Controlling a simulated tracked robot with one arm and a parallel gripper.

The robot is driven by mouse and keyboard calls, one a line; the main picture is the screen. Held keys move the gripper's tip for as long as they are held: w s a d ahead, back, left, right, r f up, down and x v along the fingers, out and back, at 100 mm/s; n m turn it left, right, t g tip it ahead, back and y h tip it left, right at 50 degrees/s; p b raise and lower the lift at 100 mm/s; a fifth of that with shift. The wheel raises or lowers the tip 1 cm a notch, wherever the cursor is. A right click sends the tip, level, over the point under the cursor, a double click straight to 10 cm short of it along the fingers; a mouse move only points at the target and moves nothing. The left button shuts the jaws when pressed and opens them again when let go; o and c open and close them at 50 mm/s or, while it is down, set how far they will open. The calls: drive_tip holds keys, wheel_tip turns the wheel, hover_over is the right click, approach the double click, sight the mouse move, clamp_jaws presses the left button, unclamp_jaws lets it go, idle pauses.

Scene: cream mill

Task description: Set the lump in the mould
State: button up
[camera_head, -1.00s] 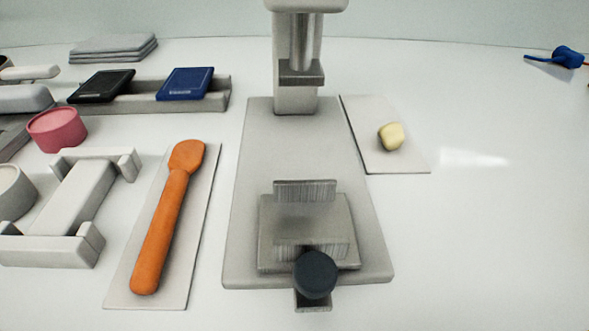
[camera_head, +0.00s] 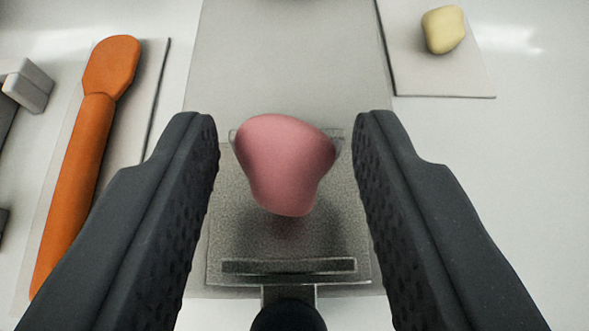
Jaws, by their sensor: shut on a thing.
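A smooth pink lump (camera_head: 285,165) is between the two dark ribbed fingers of my gripper (camera_head: 285,130), which is shut on it. Narrow gaps seem to show beside the lump in this view. It is over the grey mould (camera_head: 225,240), with a dark shadow beneath it. Whether it touches the mould I cannot tell. The mould's near upright wall (camera_head: 290,266) is in front of the lump; the far wall is mostly hidden behind it. A dark round knob (camera_head: 288,316) is at the mould's near side, cut by the frame.
The mould stands on a grey base plate (camera_head: 290,60). An orange spatula (camera_head: 80,170) lies on a pale mat at the left. A pale yellow lump (camera_head: 443,30) lies on a thin card (camera_head: 420,75) at the upper right. A grey rest (camera_head: 25,85) shows at the left edge.

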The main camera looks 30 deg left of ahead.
sight(289, 238)
wheel_tip(289, 238, down, 3)
drive_tip(key=shift+r, duration=0.1)
drive_tip(key=o, duration=0.9)
drive_tip(key=shift+o, duration=0.2)
drive_tip(key=shift+s+d+r, duration=0.3)
drive_tip(key=shift+d, duration=0.05)
drive_tip(key=v, duration=1.1)
drive_tip(key=shift+s, duration=0.1)
